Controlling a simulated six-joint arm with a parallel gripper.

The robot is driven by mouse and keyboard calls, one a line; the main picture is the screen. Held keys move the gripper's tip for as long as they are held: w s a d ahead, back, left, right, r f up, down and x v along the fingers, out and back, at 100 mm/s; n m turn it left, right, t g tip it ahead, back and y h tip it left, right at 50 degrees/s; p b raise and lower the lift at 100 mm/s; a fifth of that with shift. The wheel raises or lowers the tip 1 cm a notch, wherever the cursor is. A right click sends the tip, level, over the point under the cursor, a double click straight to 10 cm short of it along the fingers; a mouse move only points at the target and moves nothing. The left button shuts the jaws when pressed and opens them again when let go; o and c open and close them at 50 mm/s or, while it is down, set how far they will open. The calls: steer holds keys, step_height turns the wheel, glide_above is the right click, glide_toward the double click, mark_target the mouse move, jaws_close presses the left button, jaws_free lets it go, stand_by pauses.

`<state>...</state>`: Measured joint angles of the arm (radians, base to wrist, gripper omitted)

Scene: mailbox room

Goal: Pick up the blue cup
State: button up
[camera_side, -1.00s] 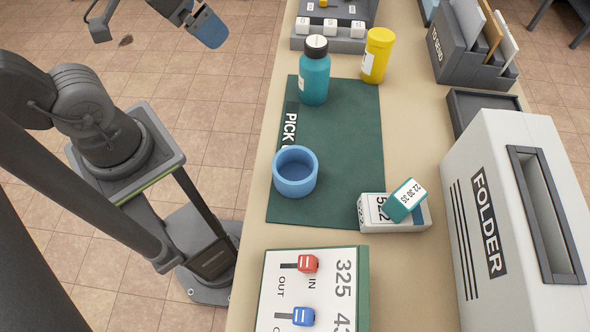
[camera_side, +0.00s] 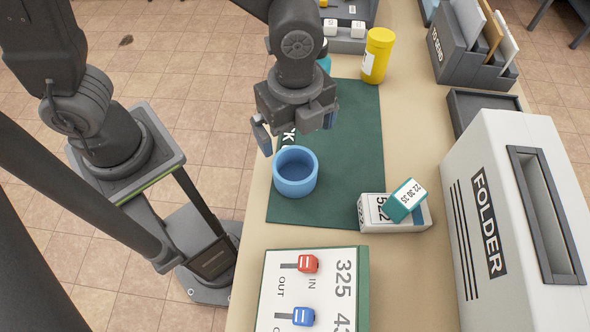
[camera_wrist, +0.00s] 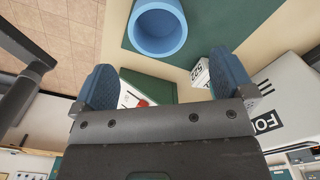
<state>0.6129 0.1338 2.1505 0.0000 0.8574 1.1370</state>
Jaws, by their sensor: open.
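The blue cup (camera_side: 295,173) stands upright on the near-left part of the green mat (camera_side: 345,190) in the side view, and looks empty. In the wrist view the cup (camera_wrist: 158,30) is at the top middle, beyond the fingertips. My gripper (camera_side: 298,133) is above the mat just behind the cup, with its two fingers apart. In the wrist view my gripper (camera_wrist: 170,80) shows its blue fingers spread wide with nothing between them. The fingers look apart from the cup; the exact height gap is hard to tell.
A yellow bottle (camera_side: 377,56) stands behind the mat, and a teal bottle (camera_side: 324,62) is mostly hidden by my arm. A white box with a teal box (camera_side: 405,200) on it lies right of the cup. A switch panel (camera_side: 312,290) is in front, a folder box (camera_side: 515,220) at right.

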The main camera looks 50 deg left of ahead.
glide_above(294, 177)
steer(key=f, duration=0.6)
steer(key=shift+w+a+f, duration=0.2)
steer(key=shift+w+f, duration=0.05)
steer(key=shift+s+d+f, duration=0.15)
steer(key=shift+f, duration=1.2)
steer(key=shift+s+d+f, duration=0.1)
steer(key=shift+f, duration=1.2)
steer(key=c, duration=0.7)
steer(key=shift+c, duration=0.2)
